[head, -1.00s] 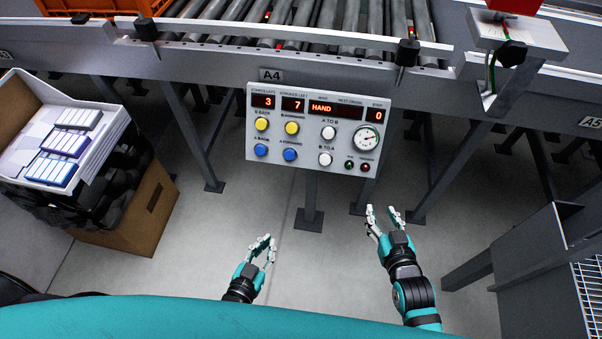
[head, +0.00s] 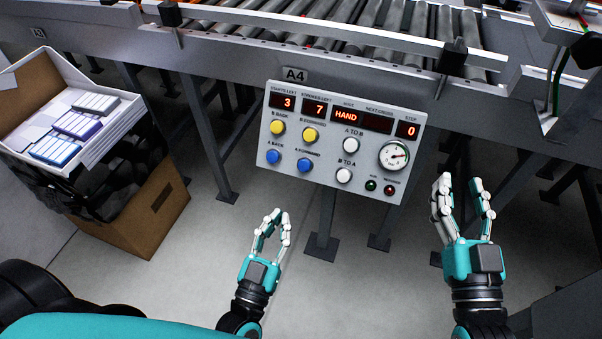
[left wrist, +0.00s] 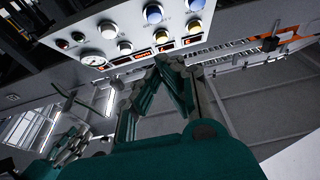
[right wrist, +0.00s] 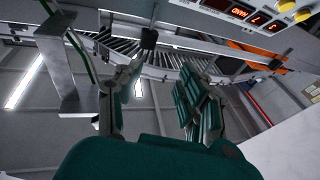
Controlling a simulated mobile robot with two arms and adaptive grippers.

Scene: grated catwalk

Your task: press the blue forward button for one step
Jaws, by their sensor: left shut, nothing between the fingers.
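The blue A forward button (head: 304,165) is the right one of two blue buttons on the lower left of the white control panel (head: 340,185). It also shows in the left wrist view (left wrist: 153,13). The blue A back button (head: 273,157) is beside it. My left gripper (head: 278,215) is shut and empty, below the blue buttons and apart from the panel. My right gripper (head: 459,182) is open and empty, right of the panel's lower right corner.
Yellow buttons (head: 310,134) sit above the blue ones and white buttons (head: 344,175) to their right. A dial (head: 393,156) and red displays, including HAND, are on the panel. A roller conveyor (head: 330,28) runs behind. A cardboard box (head: 160,205) stands at left.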

